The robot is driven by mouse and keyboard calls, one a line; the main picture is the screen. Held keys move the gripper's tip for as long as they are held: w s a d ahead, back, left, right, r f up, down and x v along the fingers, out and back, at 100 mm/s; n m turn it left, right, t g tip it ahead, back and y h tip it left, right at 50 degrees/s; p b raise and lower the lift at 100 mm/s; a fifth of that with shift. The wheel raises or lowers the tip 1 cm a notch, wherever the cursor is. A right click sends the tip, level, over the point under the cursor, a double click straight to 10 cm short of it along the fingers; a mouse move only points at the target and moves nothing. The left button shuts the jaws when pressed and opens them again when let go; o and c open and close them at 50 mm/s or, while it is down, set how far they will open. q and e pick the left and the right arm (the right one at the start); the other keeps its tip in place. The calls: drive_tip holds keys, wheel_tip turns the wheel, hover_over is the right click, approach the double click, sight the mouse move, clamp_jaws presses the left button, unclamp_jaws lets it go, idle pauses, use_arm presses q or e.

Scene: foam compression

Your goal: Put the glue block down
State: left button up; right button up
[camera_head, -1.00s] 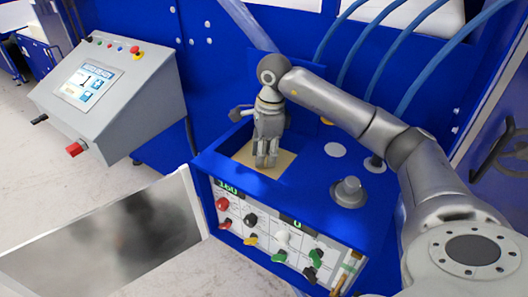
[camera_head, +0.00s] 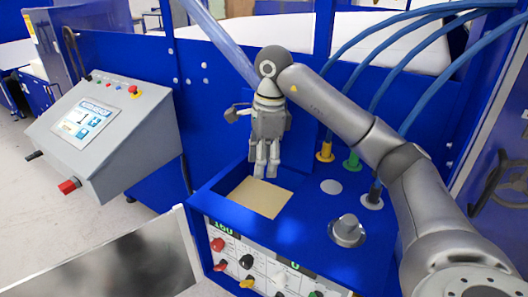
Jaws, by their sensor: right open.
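The glue block (camera_head: 259,198) is a flat tan piece lying in the square recess on top of the blue glue unit (camera_head: 296,229). My right gripper (camera_head: 267,172) points down just above the block's far edge. Its fingers are open, and it looks empty and apart from the block. My left gripper is not in view.
A grey control console (camera_head: 104,130) with a screen stands at the left. A grey knob (camera_head: 347,230) and hose fittings sit on the unit's top, right of the recess. Blue hoses (camera_head: 385,75) arch behind my right arm. The unit's front carries coloured knobs.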

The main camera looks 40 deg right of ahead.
drive_tip(key=shift+s+d+r+p, duration=0.15)
drive_tip(key=shift+r+p, duration=0.15)
drive_tip(key=shift+r, duration=1.4)
